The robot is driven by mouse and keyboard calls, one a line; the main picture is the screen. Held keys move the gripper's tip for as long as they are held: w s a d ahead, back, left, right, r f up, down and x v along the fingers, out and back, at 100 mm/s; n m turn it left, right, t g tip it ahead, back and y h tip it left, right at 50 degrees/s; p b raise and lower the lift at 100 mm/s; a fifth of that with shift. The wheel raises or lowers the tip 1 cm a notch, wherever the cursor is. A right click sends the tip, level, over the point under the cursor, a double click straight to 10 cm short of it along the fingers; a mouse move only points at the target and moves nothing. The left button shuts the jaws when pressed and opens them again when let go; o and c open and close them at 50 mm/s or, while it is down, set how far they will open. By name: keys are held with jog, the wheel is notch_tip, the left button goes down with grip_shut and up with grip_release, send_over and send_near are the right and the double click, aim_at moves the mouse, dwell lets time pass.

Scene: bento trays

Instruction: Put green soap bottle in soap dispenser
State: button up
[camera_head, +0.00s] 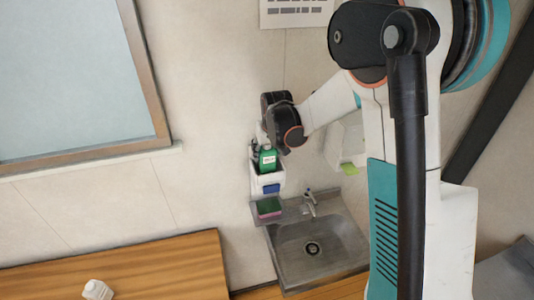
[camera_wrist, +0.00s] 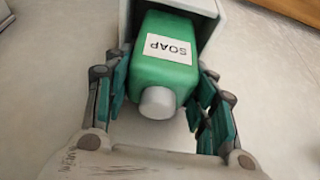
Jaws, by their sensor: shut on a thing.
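The green soap bottle (camera_head: 268,158) has a white SOAP label and a grey-white cap. It also shows in the wrist view (camera_wrist: 165,70), with the cap facing my camera. My gripper (camera_head: 262,145) is shut on the bottle, one finger along each side. The white soap dispenser (camera_head: 280,180) is on the wall, with a blue patch on its front. In the wrist view the bottle's far end lies inside the dispenser's open box (camera_wrist: 208,8). How deep it sits is hidden.
Below the dispenser is a ledge with a pink and green sponge (camera_head: 268,207), beside a metal sink (camera_head: 290,240) with a tap (camera_head: 310,203). A white wall holder (camera_head: 345,143) is to the right. A small white bottle (camera_head: 97,290) stands on the wooden counter (camera_head: 170,265).

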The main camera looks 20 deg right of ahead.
jog(key=shift+x, duration=0.8)
jog(key=shift+s, duration=0.25)
jog(key=o, duration=1.4)
jog(key=shift+f, duration=0.15)
jog(key=v, duration=1.2)
jog(key=s+r+t, duration=0.1)
jog(key=s+r, duration=0.3)
jog(key=s, duration=0.4)
jog(key=s+r, duration=0.3)
jog(key=s, duration=0.4)
jog(key=shift+t, duration=0.9)
jog(key=s, duration=0.4)
jog(key=s+f, duration=0.1)
jog(key=s, duration=0.4)
jog(key=s+f, duration=0.1)
jog(key=s, duration=0.4)
jog(key=shift+s+f+b, duration=0.1)
jog(key=shift+s+b, duration=0.05)
jog(key=shift+b, duration=0.15)
